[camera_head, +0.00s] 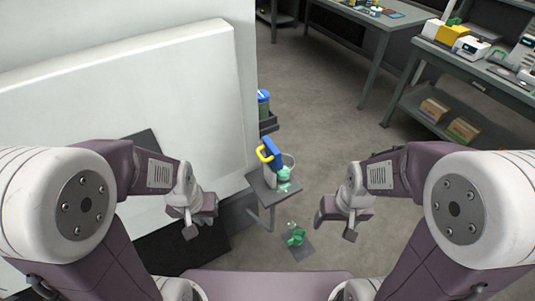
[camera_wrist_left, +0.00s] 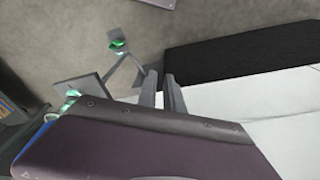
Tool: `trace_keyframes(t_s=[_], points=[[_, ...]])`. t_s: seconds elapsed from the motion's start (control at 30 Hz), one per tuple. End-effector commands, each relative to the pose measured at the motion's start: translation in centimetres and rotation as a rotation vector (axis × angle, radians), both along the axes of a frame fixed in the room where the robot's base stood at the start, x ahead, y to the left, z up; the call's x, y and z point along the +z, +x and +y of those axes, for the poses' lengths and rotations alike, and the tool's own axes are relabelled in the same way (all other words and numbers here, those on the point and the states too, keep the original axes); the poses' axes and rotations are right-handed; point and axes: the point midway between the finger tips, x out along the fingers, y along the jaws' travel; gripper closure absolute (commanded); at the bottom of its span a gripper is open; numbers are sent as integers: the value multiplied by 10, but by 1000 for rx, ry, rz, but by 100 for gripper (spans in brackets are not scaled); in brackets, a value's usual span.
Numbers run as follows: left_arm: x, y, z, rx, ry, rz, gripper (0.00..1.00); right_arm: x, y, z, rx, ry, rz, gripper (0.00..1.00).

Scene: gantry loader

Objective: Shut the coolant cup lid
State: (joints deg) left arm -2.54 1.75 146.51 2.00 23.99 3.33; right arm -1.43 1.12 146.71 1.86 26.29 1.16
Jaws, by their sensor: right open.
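A small grey stand (camera_head: 257,182) is near the middle of the head view, beside the white machine. On it are a pale cup (camera_head: 287,162) and, at its left side, a tilted blue part (camera_head: 272,150) with a yellow loop (camera_head: 265,154). I cannot tell for sure whether the blue part is the cup's lid. My left gripper (camera_head: 198,223) is open and empty, left of the stand; its fingers show apart in the left wrist view (camera_wrist_left: 162,82). My right gripper (camera_head: 338,224) is open and empty, right of the stand. Neither touches it.
A large white machine body (camera_head: 170,90) fills the left. A blue-topped canister (camera_head: 263,103) sits on a dark bracket behind the stand. Green items (camera_head: 296,236) lie on a dark plate in front. Grey benches (camera_head: 480,80) stand at the back right. Open floor lies between.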

Motion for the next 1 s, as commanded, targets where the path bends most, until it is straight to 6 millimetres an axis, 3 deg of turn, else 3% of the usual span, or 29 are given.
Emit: trace_keyframes(t_s=[0.03, 0.1, 0.2, 0.3, 0.4, 0.67, 1.0], points=[[29, 14, -10, 20, -12, -45, 100, 30, 0, 0, 0, 0, -1, 27], [64, 44, -33, 83, -54, -149, 100, 66, 0, 0, 0, 0, -1, 27], [109, 83, -73, 180, -157, -296, 100, 107, 1, 0, 0, 0, -2, 27], [141, 108, -108, 256, -267, -396, 100, 131, 1, 0, 0, 0, -2, 27], [155, 120, -128, 300, -339, -446, 100, 139, 0, 0, 0, 0, -2, 27], [145, 128, -134, 316, -358, -459, 100, 134, 0, 0, 0, 0, -1, 27], [95, 166, -148, 315, -357, -457, 100, 139, 0, 0, 0, 0, -1, 27]])
